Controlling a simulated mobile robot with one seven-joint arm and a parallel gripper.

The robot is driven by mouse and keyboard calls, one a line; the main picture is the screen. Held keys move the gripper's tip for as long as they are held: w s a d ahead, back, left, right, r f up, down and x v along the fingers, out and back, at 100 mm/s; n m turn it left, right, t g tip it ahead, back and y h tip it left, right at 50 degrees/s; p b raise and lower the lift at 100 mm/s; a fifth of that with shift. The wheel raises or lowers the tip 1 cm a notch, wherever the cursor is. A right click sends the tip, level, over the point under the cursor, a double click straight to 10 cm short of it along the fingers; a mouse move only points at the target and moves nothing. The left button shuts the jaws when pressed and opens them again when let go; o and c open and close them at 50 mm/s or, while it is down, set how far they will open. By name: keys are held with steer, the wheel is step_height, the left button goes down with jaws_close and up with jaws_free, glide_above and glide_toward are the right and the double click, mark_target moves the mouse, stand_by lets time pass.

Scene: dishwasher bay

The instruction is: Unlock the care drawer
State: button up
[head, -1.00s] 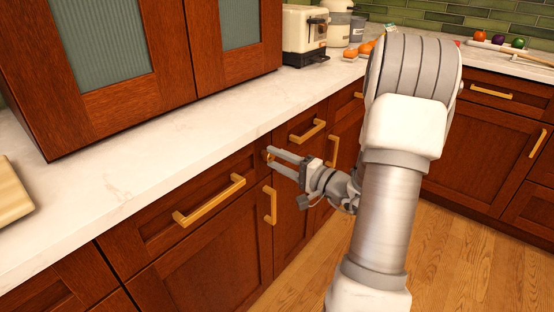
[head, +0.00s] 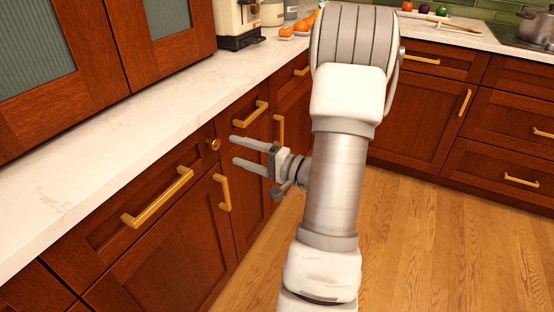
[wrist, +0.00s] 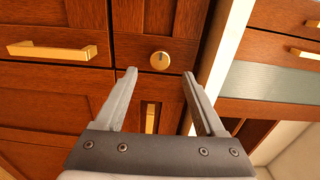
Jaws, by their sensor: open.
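A round brass lock knob (head: 213,144) sits on the right-hand stile of a wooden drawer front (head: 107,240) with a long brass handle (head: 160,197). The fingers appear apart from the knob. The drawer appears closed.
A door handle (head: 224,192) stands out below the knob, and another drawer handle (head: 249,114) lies to its right. The pale countertop (head: 120,125) runs above the drawers. Open wooden floor (head: 430,230) lies to the right.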

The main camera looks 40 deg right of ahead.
steer(key=p+v, duration=0.1)
steer(key=v, duration=1)
steer(key=shift+s+p, duration=0.3)
steer(key=shift+s, duration=0.05)
